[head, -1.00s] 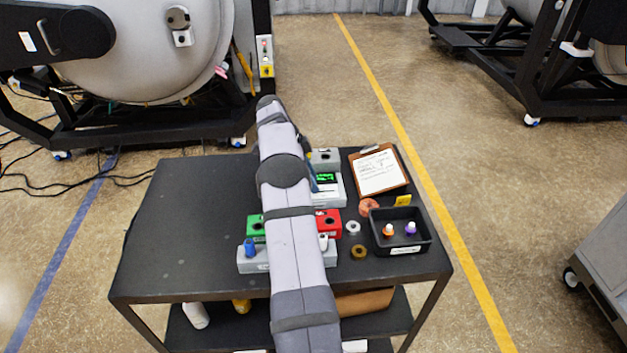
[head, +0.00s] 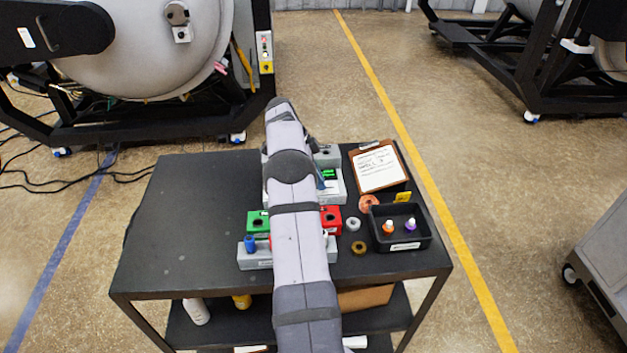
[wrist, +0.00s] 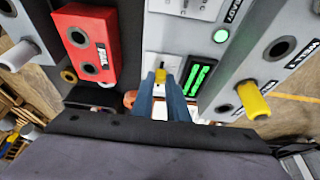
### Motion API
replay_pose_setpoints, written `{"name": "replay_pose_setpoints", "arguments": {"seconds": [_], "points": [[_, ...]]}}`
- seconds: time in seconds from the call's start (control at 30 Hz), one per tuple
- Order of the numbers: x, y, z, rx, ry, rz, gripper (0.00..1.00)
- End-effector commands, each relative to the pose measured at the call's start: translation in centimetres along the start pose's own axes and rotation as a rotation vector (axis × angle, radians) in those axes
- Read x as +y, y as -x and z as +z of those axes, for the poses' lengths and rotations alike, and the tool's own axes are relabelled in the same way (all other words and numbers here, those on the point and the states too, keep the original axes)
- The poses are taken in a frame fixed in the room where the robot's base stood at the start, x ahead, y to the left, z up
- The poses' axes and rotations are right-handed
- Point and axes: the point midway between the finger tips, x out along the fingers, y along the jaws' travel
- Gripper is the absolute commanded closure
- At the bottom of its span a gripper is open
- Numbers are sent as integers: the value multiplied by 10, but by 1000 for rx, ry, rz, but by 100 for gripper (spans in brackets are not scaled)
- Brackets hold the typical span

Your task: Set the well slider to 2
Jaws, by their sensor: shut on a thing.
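A pale instrument panel (wrist: 153,65) with a green lit display (wrist: 200,78) lies under my gripper in the wrist view. A small yellow slider knob (wrist: 160,75) sits on this panel. My gripper (wrist: 162,84) has its two blue fingers shut on the knob. The slider's marks are too small or hidden, so I cannot tell its setting. In the head view the display (head: 328,175) shows just right of my arm, which covers part of the instrument. My fingertips are mostly hidden there.
A red block (wrist: 85,45) and a grey block (wrist: 275,50) with a yellow peg (wrist: 254,101) flank the panel. In the head view, a green block (head: 257,222), a black tray (head: 422,240) and a clipboard (head: 380,185) share the cart. The cart's left side is clear.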

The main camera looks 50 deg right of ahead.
Motion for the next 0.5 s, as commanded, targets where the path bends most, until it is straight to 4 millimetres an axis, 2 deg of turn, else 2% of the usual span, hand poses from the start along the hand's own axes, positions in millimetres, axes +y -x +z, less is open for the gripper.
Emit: {"name": "replay_pose_setpoints", "arguments": {"seconds": [0.1,0.3,0.33,0.37,0.4,0.5], "points": [[0,-4,-9,2,-2,0,100],[0,-3,-9,2,-1,1,100],[0,-3,-9,2,-1,1,79],[0,-3,-9,2,-1,1,72],[0,-3,-9,2,-1,0,67],[0,-3,-8,2,-1,0,67]]}}
